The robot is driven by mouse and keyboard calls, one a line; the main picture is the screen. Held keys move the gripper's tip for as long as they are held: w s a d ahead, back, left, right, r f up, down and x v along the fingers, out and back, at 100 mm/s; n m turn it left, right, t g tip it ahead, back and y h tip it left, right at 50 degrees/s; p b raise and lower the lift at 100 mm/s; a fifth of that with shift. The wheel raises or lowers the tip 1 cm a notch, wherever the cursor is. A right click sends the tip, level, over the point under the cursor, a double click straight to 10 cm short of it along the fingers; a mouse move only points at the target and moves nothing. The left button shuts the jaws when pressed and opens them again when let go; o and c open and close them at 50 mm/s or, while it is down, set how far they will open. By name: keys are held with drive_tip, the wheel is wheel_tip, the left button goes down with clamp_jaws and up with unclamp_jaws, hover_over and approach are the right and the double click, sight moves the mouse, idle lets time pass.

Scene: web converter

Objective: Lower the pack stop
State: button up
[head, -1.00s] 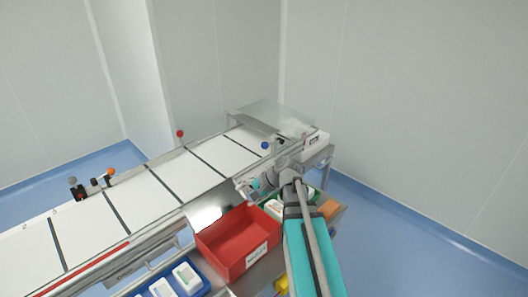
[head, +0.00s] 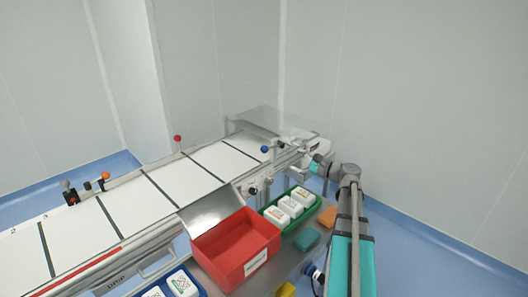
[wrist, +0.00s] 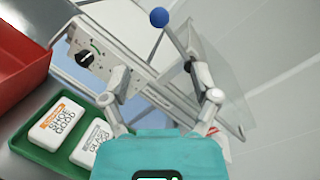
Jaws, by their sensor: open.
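A blue ball knob (head: 265,149) sits on a thin rod near the far right end of the white conveyor (head: 178,180). It also shows at the top of the wrist view (wrist: 159,17), its rod slanting down to a metal bracket. I cannot tell for certain which lever is the pack stop. A red ball knob (head: 177,138) stands on a rod at the conveyor's far side. My gripper (head: 311,147) is open and empty, right of the blue knob. In the wrist view, the knob is beyond the gap between the fingertips (wrist: 166,92), not touching them.
A clear cover (head: 275,121) spans the conveyor's end. A control panel with a black dial (wrist: 84,59) is left of my gripper. A red bin (head: 250,262) and a green tray (head: 262,210) with white packs stand in front. An orange knob (head: 105,175) is far left.

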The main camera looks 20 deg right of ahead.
sight(264, 149)
drive_tip(key=shift+w+a, duration=0.1)
drive_tip(key=shift+x, duration=6.8)
clamp_jaws()
